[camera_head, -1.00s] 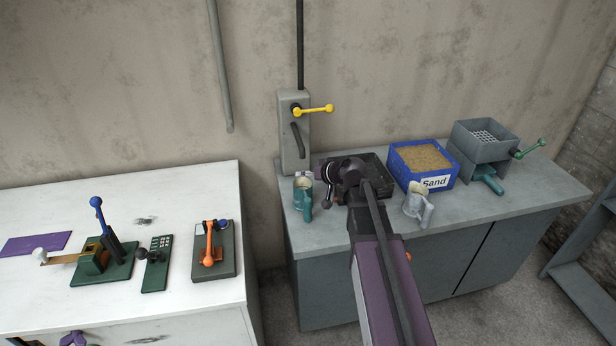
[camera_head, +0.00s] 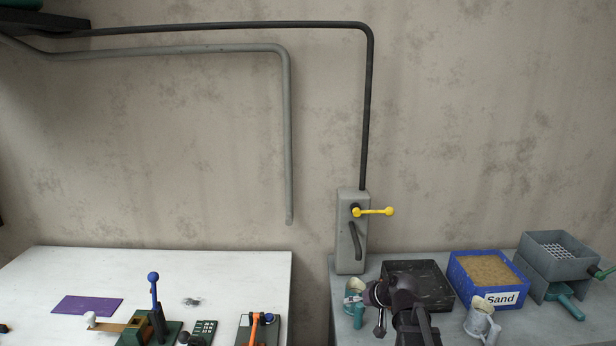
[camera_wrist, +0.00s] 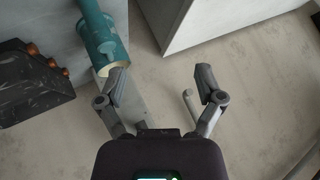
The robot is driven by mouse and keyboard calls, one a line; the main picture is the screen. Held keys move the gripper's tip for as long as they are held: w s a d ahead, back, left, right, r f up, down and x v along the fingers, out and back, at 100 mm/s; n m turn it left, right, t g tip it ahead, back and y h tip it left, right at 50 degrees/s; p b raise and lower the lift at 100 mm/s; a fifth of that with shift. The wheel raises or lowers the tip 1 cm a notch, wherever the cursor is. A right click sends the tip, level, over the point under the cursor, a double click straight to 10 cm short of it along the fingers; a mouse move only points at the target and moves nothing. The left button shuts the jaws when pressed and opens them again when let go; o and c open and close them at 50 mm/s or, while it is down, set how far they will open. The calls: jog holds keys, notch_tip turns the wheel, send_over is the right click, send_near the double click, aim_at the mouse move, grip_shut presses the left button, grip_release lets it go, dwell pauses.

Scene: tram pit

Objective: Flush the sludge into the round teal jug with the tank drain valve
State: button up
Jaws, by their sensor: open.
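The teal jug (camera_head: 358,313) stands upright on the grey bench beneath the tank drain valve, a grey wall box (camera_head: 346,240) with a yellow handle (camera_head: 373,211) and a dark bent spout (camera_head: 355,241). A pale rim or content shows at the jug's top. My gripper (camera_wrist: 162,83) is open and empty in the wrist view. The jug (camera_wrist: 102,36) is at upper left there, close to the left finger; I cannot tell whether they touch. In the head view my wrist is just right of the jug, with the fingers partly hidden.
A dark tray (camera_head: 425,284) lies behind my wrist. A blue sand box (camera_head: 473,289), a grey-white jug (camera_head: 481,320) and a grey sieve box (camera_head: 558,262) stand to the right. A white table (camera_head: 60,280) with lever devices is left, across a gap.

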jog(key=s+d+f+g+h, duration=0.1)
jog(key=s+f+g+h, duration=0.1)
jog(key=s, duration=0.6)
jog(key=s+d+f+m+g+h, duration=0.1)
jog(key=s+f+g+h, duration=0.2)
jog(key=s, duration=0.6)
jog(key=shift+s+g+h, duration=0.15)
jog(key=shift+g+h, duration=0.35)
jog(key=shift+g, duration=0.2)
jog(key=shift+f, duration=0.1)
